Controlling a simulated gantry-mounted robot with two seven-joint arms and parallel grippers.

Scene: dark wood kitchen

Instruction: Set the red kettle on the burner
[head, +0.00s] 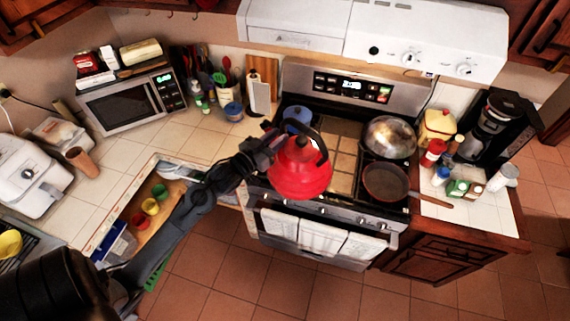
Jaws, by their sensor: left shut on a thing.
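The red kettle (300,172) has a black handle and is in the middle of the head view, over the front left part of the stove. My left gripper (272,143) reaches in from the left and is shut on the kettle at its handle side. The kettle looks tilted; I cannot tell whether its base touches the stove. The stove (345,148) has a tan-looking middle section. The kettle and my arm hide the front left burner. My right gripper is not in view.
A blue pot (297,117) is at the back left of the stove. A lidded steel pan (390,138) and a frying pan (386,182) stand on its right side. Towels (318,236) hang on the oven front. An open drawer (140,215) holds colored cups.

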